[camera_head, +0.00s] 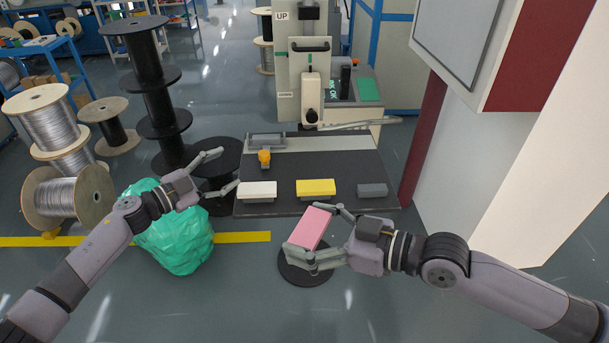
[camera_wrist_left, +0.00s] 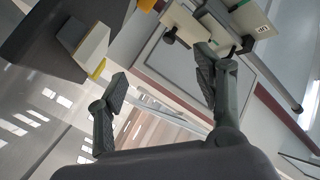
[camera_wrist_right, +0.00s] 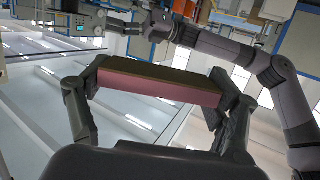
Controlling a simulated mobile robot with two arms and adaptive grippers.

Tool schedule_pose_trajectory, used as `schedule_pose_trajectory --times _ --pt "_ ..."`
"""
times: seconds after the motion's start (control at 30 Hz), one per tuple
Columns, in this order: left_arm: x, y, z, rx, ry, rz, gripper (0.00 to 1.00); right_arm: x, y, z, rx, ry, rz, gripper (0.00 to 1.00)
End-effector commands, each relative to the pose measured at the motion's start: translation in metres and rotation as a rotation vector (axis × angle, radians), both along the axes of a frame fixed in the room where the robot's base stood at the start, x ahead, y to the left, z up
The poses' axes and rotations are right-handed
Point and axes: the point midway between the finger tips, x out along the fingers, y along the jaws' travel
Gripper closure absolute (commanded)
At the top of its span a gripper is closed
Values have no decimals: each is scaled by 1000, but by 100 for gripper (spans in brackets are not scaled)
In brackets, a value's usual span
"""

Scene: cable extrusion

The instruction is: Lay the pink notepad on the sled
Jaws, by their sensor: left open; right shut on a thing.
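The pink notepad (camera_head: 309,228) is a thick pink block held in my right gripper (camera_head: 315,232), whose fingers are shut on its two ends. It is tilted, in front of the dark worktop; it also shows in the right wrist view (camera_wrist_right: 155,88). My left gripper (camera_head: 228,170) is open and empty, left of the worktop near a white block. A bare grey piece (camera_head: 372,190) at the worktop's front right looks like the sled, though I cannot be sure. Another grey piece (camera_head: 266,141) lies at the back left.
The dark worktop (camera_head: 340,165) also carries a white block (camera_head: 257,189), a yellow block (camera_head: 316,187) and an orange item (camera_head: 264,157). A machine (camera_head: 310,75) rises behind. A green bag (camera_head: 175,235) stands below my left arm. A white-and-red column (camera_head: 445,150) stands right of the worktop.

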Motion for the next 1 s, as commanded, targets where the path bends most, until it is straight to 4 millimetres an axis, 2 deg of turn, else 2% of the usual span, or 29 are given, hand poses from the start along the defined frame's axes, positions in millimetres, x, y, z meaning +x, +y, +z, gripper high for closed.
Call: schedule_pose_trajectory --times 0.03,0.17,0.27,0.4,0.5,0.6,0.73,0.87,1.0 --pt "-2 -25 24 12 -45 -71 38 0 0 0 0 0 0 45" --pt "-19 -85 71 61 -144 -258 38 0 0 0 0 0 0 45" --pt "-40 -129 106 121 -228 -412 38 0 0 0 0 0 0 45" --pt "-84 -187 148 246 -352 -648 38 0 0 0 1 0 0 45" --pt "-121 -219 169 367 -439 -817 38 0 0 0 0 0 0 45" --pt "-156 -241 180 510 -514 -974 38 0 0 0 0 0 0 45" --pt "-196 -255 185 730 -597 -1155 38 0 0 0 1 0 0 45" --pt "-225 -253 184 987 -654 -1302 38 0 0 0 0 0 0 45" --pt "-241 -237 182 1281 -683 -1413 38 0 0 0 0 0 0 45"
